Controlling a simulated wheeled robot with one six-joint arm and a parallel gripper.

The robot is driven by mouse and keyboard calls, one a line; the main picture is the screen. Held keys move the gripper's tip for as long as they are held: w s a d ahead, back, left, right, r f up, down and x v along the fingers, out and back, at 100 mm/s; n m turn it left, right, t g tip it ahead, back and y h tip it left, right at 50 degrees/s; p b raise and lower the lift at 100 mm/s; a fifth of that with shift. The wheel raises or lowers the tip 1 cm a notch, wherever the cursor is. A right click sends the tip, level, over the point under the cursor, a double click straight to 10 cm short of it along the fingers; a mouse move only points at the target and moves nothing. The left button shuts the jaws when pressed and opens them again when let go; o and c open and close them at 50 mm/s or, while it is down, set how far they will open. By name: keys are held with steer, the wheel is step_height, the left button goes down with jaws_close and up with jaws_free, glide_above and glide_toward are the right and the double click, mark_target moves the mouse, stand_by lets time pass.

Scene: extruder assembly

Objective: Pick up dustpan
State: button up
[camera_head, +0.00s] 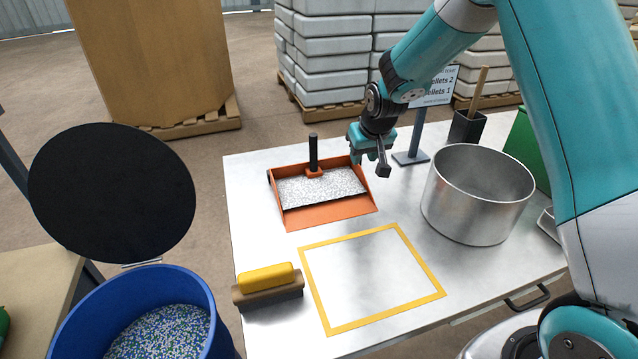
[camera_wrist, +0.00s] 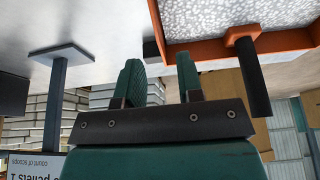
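The orange dustpan (camera_head: 330,213) lies on the metal table, filled with white-grey pellets (camera_head: 320,186). Its black handle (camera_head: 313,150) stands upright at the back edge. My gripper (camera_head: 371,160) is above the table at the dustpan's back right corner, apart from the handle. In the wrist view the dustpan (camera_wrist: 300,41) is at the upper right, with its handle (camera_wrist: 252,78) to the right of my fingers. My gripper (camera_wrist: 158,80) is open, with a gap between the fingertips and nothing held.
A steel pot (camera_head: 470,200) and a sign on a post (camera_head: 416,135) stand to the right. A yellow-topped brush (camera_head: 267,283) lies at front left beside a yellow square outline (camera_head: 318,289). A blue bin (camera_head: 70,335) of pellets stands left of the table.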

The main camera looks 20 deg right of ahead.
mark_target(359, 167)
steer(key=shift+x, duration=2.75)
steer(key=shift+s, duration=0.15)
jaws_close()
